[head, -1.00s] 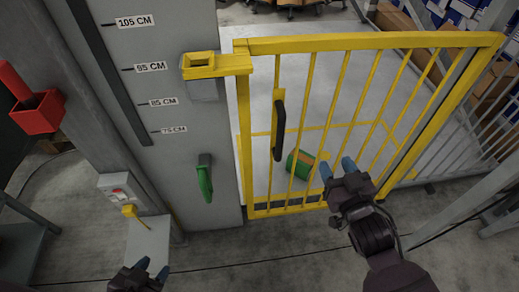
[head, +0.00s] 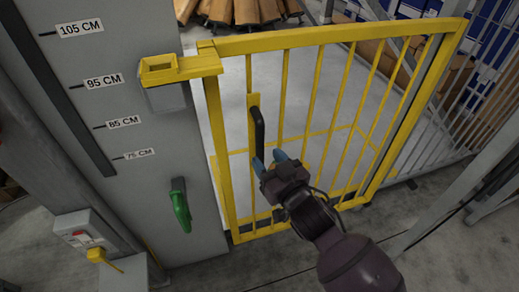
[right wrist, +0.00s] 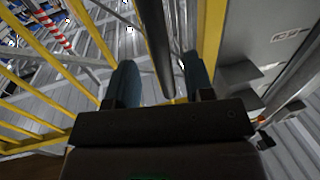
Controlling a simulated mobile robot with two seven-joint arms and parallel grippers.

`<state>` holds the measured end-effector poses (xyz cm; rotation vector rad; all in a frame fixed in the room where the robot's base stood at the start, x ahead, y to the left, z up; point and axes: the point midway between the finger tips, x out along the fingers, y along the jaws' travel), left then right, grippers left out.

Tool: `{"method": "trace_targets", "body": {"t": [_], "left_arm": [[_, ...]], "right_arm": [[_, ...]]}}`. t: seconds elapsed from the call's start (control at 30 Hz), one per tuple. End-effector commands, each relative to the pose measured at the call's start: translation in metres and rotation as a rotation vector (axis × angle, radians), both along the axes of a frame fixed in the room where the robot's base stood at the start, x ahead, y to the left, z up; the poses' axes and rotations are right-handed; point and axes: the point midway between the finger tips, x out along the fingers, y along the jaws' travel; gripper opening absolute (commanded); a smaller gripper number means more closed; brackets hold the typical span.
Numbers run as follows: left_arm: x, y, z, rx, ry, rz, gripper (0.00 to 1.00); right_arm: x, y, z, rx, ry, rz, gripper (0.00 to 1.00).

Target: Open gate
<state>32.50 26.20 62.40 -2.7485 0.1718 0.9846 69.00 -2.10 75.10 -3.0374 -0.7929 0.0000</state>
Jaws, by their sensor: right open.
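The yellow barred gate (head: 340,36) stands upright beside the grey pillar, its upper left corner at a yellow latch block (head: 180,70) on that pillar. A black vertical handle (head: 257,127) is fixed near the gate's left edge. My right gripper (head: 269,160) is open with blue fingertips, just by the handle's lower end. In the right wrist view, the handle (right wrist: 157,40) runs down between the two open fingers of the gripper (right wrist: 160,82); I cannot tell whether they touch it. My left gripper is out of view.
The grey pillar (head: 150,215) carries height labels and a green handle (head: 180,205). A control box (head: 80,238) with a yellow lever stands at lower left. Grey fence bars (head: 445,125) continue to the right. Cardboard boxes (head: 372,45) lie behind the gate.

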Motion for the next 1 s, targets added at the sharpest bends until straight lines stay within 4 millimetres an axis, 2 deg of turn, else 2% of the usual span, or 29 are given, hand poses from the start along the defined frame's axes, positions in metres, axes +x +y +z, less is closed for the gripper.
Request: {"method": "trace_targets", "body": {"t": [0.3, 0.77, 1.0], "left_arm": [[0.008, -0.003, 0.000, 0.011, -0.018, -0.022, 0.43], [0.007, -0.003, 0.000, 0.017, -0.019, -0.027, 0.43], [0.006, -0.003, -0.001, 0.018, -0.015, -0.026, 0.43]], "right_arm": [[0.030, 0.017, -0.002, -0.001, 0.002, 0.000, 0.48], [0.038, 0.021, 0.000, -0.001, 0.000, 0.000, 0.48], [0.038, 0.021, 0.000, -0.001, 0.000, 0.000, 0.13]]}}
